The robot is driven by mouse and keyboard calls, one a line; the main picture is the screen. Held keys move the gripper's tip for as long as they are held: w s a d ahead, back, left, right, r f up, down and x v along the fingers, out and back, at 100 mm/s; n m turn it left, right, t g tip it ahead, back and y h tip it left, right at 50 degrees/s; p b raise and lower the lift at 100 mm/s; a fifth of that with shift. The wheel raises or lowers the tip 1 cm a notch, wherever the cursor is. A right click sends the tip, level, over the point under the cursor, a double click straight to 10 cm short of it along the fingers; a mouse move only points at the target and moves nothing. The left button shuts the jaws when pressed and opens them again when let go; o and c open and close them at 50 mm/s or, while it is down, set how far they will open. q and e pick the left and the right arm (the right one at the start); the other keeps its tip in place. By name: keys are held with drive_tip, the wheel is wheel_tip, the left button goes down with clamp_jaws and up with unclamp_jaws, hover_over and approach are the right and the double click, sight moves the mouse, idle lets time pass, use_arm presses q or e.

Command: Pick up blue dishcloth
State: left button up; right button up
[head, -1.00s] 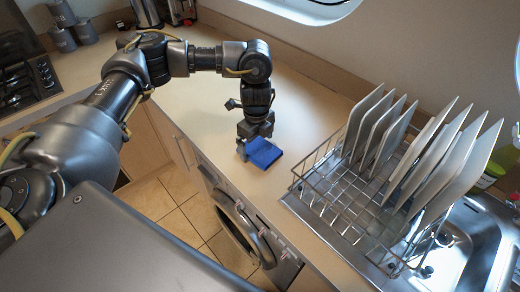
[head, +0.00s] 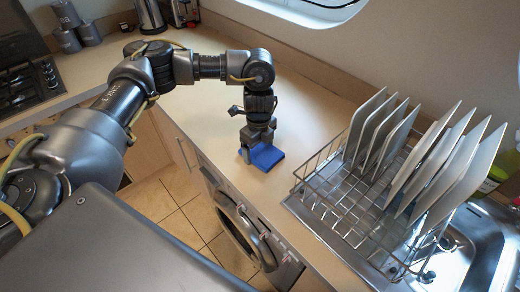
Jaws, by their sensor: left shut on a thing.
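The blue dishcloth (head: 267,157) is a small folded blue pad at the front edge of the beige countertop, left of the dish rack. My left gripper (head: 257,154) points down over it and is shut on it. The gripper covers the cloth's left and back part. I cannot tell whether the cloth still touches the counter. My right gripper is not in view.
A wire dish rack (head: 318,203) with several upright plates (head: 447,160) stands to the right, beside a steel sink (head: 465,245). A washing machine (head: 236,220) is below the counter edge. Canisters, a kettle (head: 150,14) and a hob (head: 28,85) are at the back left. The counter behind the cloth is clear.

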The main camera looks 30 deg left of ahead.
use_arm(q)
wheel_tip(320, 180, up, 3)
drive_tip(key=shift+w+f+b, duration=0.1)
drive_tip(key=shift+b, duration=0.35)
drive_tip(key=s+d+r, duration=0.1)
drive_tip(key=r, duration=0.1)
drive_tip(key=s+d+r, duration=0.1)
drive_tip(key=r, duration=0.1)
drive_tip(key=s+d+r, duration=0.1)
drive_tip(key=s+r, duration=0.1)
drive_tip(key=shift+b, duration=0.35)
drive_tip(key=s+d+r+b, duration=0.2)
drive_tip(key=s+d+r, duration=0.2)
drive_tip(key=s, duration=0.3)
drive_tip(key=shift+s+d, duration=0.3)
drive_tip(key=shift+d, duration=0.35)
